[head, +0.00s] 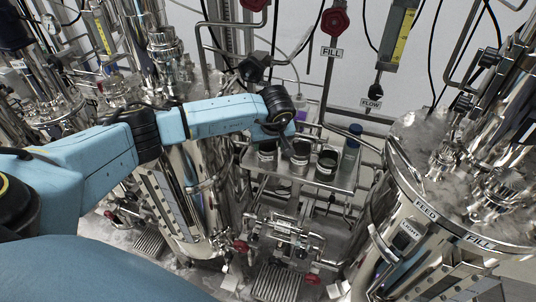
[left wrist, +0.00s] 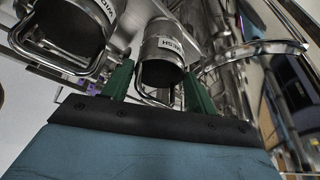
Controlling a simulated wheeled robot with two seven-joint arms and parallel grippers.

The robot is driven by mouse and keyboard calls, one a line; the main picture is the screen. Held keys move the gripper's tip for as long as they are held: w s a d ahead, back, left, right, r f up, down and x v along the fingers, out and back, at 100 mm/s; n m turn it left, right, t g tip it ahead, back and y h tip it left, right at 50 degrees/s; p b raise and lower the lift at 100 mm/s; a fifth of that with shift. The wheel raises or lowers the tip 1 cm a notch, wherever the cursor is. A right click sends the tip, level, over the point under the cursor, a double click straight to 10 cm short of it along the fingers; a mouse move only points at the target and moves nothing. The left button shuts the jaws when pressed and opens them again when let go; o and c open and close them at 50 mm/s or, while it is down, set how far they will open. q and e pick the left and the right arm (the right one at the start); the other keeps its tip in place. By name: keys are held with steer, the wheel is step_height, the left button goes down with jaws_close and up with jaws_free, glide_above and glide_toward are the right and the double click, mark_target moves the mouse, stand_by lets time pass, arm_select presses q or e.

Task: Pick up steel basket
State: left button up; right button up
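Several small steel baskets stand in a row on a steel shelf (head: 323,183) in the head view: a left one (head: 267,158), a middle one (head: 300,158) and a right one (head: 327,165). In the left wrist view a labelled steel basket (left wrist: 163,50) with a wire handle is close ahead. The green fingers of my left gripper (left wrist: 158,88) are apart, one on each side of that handle. I cannot tell whether they touch it. A second basket (left wrist: 65,35) with a handle is to its left. In the head view the wrist hides part of the left gripper. My right gripper is not in view.
A blue bottle (head: 351,140) stands at the shelf's right end. Large steel tanks flank the shelf, one at right (head: 430,225) and one at left (head: 190,200). Pipes and red-handled valves (head: 241,246) are below. A curved steel rail (left wrist: 260,47) lies right of the gripper.

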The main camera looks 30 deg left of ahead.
arm_select(q)
steer(key=c, duration=0.7)
steer(key=shift+r, duration=0.1)
steer(key=shift+r+b, duration=0.1)
steer(key=shift+b, duration=0.25)
steer(key=s+d+b, duration=0.1)
steer(key=s+d, duration=0.5)
steer(key=s+d+b, duration=0.2)
steer(key=s+d, duration=0.4)
steer(key=d, duration=0.1)
steer(key=shift+s+r, duration=0.1)
steer(key=shift+s, duration=0.15)
steer(key=shift+r, duration=0.15)
steer(key=shift+r+p, duration=0.5)
steer(key=shift+r, duration=0.55)
